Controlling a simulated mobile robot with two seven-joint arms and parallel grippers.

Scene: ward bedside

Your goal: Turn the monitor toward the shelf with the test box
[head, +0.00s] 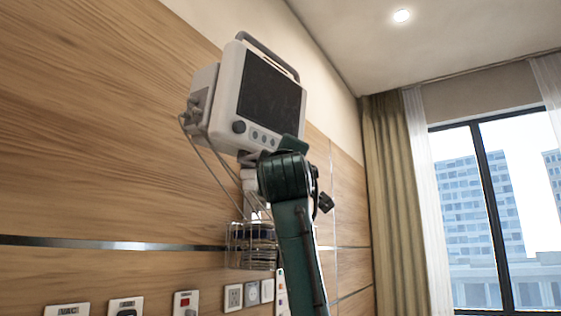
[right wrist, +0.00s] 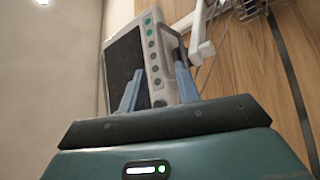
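The monitor (head: 262,92) is a white unit with a dark screen and a top handle, on a wall arm in the head view. Its screen faces right and toward me. In the right wrist view the monitor (right wrist: 153,50) stands just ahead, its button strip between my fingers. My right gripper (right wrist: 158,68) has its two blue-grey fingers spread apart, one before the screen and one by the side of the casing. I cannot tell whether they touch it. In the head view my arm hides its fingertips. The shelf, test box and left gripper are not in view.
A wire basket (head: 250,246) hangs below the monitor, close to my right arm. Cables loop down at the monitor's left side. The wood-panelled wall (head: 90,130) carries sockets along the bottom. A curtain (head: 393,200) and window (head: 490,215) are at the right.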

